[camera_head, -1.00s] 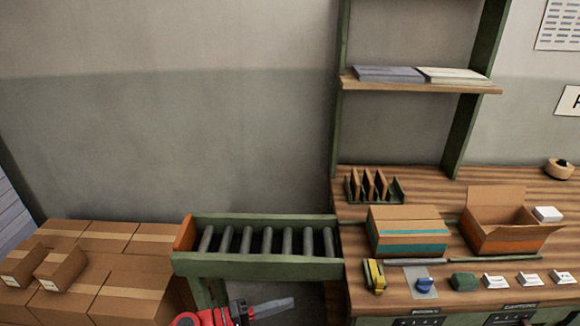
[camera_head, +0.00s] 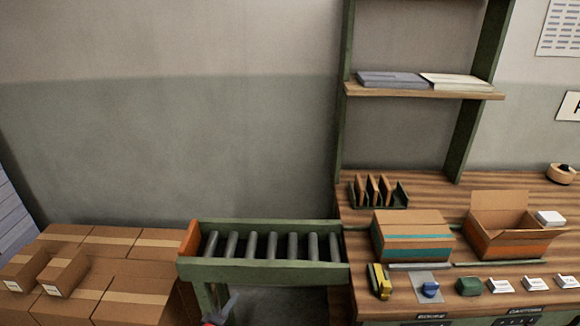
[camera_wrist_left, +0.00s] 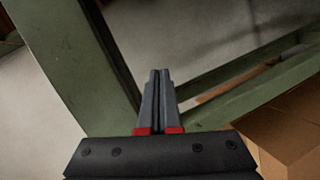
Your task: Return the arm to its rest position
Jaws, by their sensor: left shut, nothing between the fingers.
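My left gripper (camera_head: 226,308) shows only at the bottom edge of the head view, below the roller conveyor, with most of the arm out of frame. In the left wrist view its two grey fingers (camera_wrist_left: 157,95) are together with nothing between them. They point toward a green frame (camera_wrist_left: 75,65) and the floor beyond it. My right gripper is not in view.
A roller conveyor (camera_head: 265,270) stands between stacked cartons (camera_head: 150,278) at left and a wooden workbench (camera_head: 390,308) at right. The bench holds a closed box (camera_head: 410,238), an open box (camera_head: 505,242), a yellow tool (camera_head: 379,281) and small items. A carton (camera_wrist_left: 290,130) shows in the wrist view.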

